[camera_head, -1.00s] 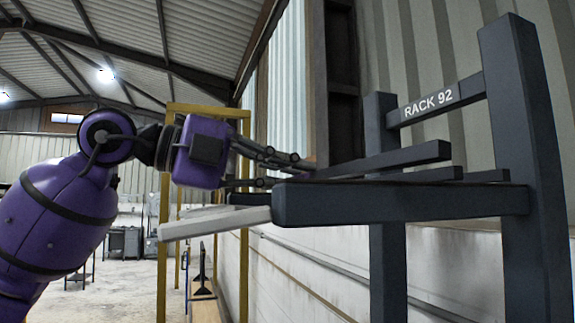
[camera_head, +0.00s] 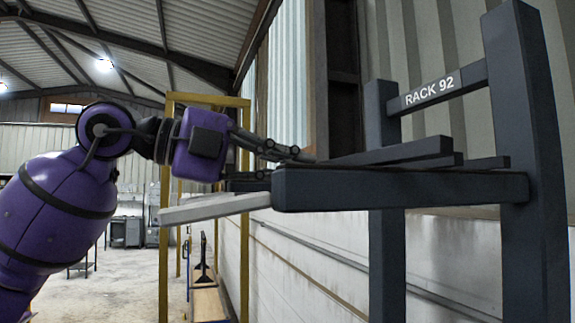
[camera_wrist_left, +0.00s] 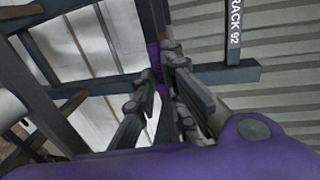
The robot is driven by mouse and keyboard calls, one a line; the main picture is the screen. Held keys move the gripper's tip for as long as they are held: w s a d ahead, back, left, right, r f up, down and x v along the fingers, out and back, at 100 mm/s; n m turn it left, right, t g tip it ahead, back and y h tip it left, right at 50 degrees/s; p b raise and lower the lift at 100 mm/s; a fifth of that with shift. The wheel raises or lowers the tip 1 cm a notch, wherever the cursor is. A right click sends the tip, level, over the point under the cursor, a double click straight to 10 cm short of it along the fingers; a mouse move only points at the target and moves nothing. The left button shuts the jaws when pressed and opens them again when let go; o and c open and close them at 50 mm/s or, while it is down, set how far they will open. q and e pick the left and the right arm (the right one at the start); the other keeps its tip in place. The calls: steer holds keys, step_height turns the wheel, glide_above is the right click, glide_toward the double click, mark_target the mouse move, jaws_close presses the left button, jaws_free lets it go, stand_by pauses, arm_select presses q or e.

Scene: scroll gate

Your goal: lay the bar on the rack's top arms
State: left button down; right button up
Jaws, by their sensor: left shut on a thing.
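A dark grey bar (camera_head: 395,153) runs to the right from my left gripper in the head view. My left gripper (camera_head: 300,155) is shut at the bar's left end, its fingers partly overlapping it. The dark rack (camera_head: 540,130), labelled RACK 92, stands at the right. Its near top arm (camera_head: 400,190) reaches left from the near post. The bar appears just above and behind this arm; whether it touches it cannot be told. The left wrist view shows the fingers (camera_wrist_left: 165,115) close up, but what lies between them is unclear. My right gripper is out of view.
A pale grey piece (camera_head: 215,208) sticks out left from the near arm's end, below my gripper. A yellow frame (camera_head: 245,260) stands behind my arm. A white wall (camera_head: 300,265) runs behind the rack. Open floor (camera_head: 130,285) shows at lower left.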

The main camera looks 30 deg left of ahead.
arm_select(q)
steer(key=c, duration=1.7)
jaws_free()
steer(key=shift+s+r, duration=0.1)
steer(key=v, duration=1.2)
steer(key=shift+s+d, duration=0.1)
